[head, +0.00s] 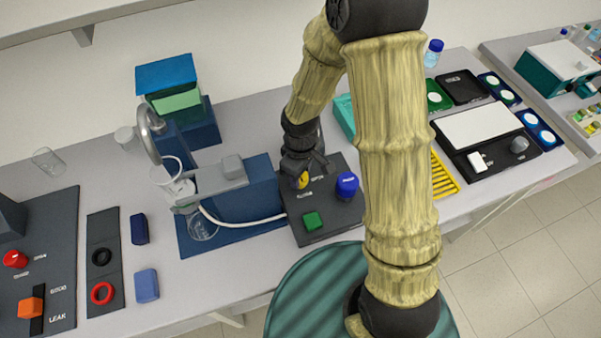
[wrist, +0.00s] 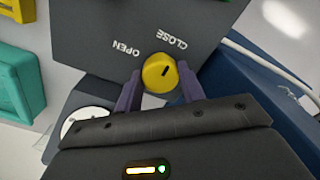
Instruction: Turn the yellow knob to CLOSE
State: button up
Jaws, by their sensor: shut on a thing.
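The yellow knob (wrist: 158,72) sits on a dark panel (wrist: 95,30), between the labels OPEN (wrist: 127,47) and CLOSE (wrist: 168,39). Its short dark mark slants up and right in the wrist view, to the CLOSE side. My gripper (wrist: 160,84) is shut on the knob, with one purple finger on each side. In the head view the knob (head: 302,181) shows partly below my gripper (head: 303,168), on the dark control box (head: 330,215). The labels there are too small to read well.
A blue knob (head: 347,184) and a green button (head: 312,221) stand close on the same box. A blue block-shaped unit with a white tube (head: 250,219) is just left. A yellow rack (head: 443,178) lies to the right, beyond my arm.

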dwell(0.4)
jog(key=o, duration=1)
jog(key=shift+r, duration=0.1)
notch_tip(320, 180, up, 17)
jog(key=shift+r, duration=0.15)
jog(key=s+d+f+m+t, duration=0.1)
jog(key=s+d+m, duration=0.1)
jog(key=d+m, duration=0.1)
jog(key=s+d+f+m, duration=0.2)
jog(key=d+m, duration=0.2)
jog(key=d, duration=0.1)
jog(key=s+d+f+m+t, duration=0.1)
jog(key=s+d+m, duration=0.1)
jog(key=d+m, duration=0.2)
jog(key=shift+s+f+t, duration=0.1)
jog(key=shift+f+t, duration=0.2)
